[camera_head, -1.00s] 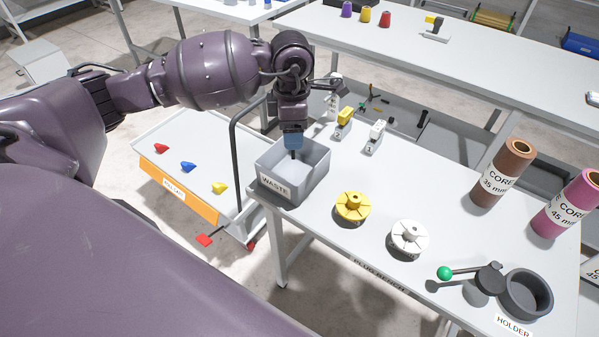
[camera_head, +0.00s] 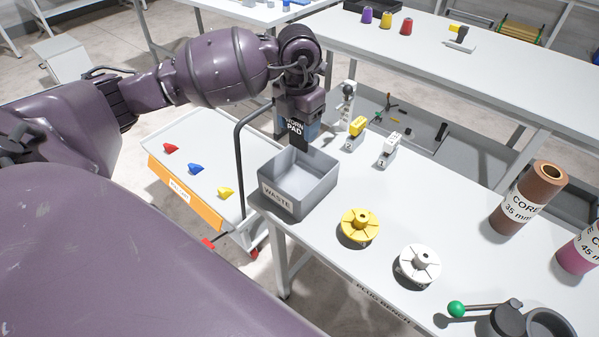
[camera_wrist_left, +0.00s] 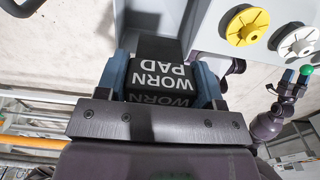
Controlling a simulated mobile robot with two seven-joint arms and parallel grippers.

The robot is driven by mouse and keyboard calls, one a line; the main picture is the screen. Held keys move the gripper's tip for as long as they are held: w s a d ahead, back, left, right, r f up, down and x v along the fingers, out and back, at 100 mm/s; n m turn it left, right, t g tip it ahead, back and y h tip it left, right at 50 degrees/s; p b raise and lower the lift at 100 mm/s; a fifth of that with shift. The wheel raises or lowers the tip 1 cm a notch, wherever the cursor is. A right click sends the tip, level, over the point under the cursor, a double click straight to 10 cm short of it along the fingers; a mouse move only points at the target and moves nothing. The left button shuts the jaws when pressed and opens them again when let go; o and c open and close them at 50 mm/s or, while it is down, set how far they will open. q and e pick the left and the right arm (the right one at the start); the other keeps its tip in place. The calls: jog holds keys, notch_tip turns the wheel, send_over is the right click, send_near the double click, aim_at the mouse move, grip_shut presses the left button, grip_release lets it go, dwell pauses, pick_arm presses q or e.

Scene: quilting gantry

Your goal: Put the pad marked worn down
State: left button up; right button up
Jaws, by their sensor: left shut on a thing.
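The black pad marked WORN PAD (camera_head: 295,129) is in my left gripper (camera_head: 297,122). Whether the pad touches the bin or bench is hidden. In the left wrist view the blue fingers of the left gripper (camera_wrist_left: 158,82) are shut on both sides of the pad (camera_wrist_left: 160,65), its white lettering upside down. The visible bin floor looks empty.
A yellow plug (camera_head: 359,226) and a white plug (camera_head: 419,264) stand right of the bin. Small yellow and white pieces stand behind. A brown core (camera_head: 527,198) and a green-knobbed lever (camera_head: 457,309) are further right. A tray cart (camera_head: 180,207) with dark handle is left.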

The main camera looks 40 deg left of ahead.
pick_arm(q)
notch_tip(320, 180, down, 14)
jog(key=shift+f+b, duration=0.15)
jog(key=shift+b, duration=0.4)
jog(key=shift+f, duration=0.15)
jog(key=o, duration=1.1)
jog(key=shift+o, duration=0.5)
notch_tip(320, 180, up, 12)
jog(key=shift+r+p, duration=0.15)
jog(key=shift+p, duration=0.3)
jog(key=shift+d, duration=0.1)
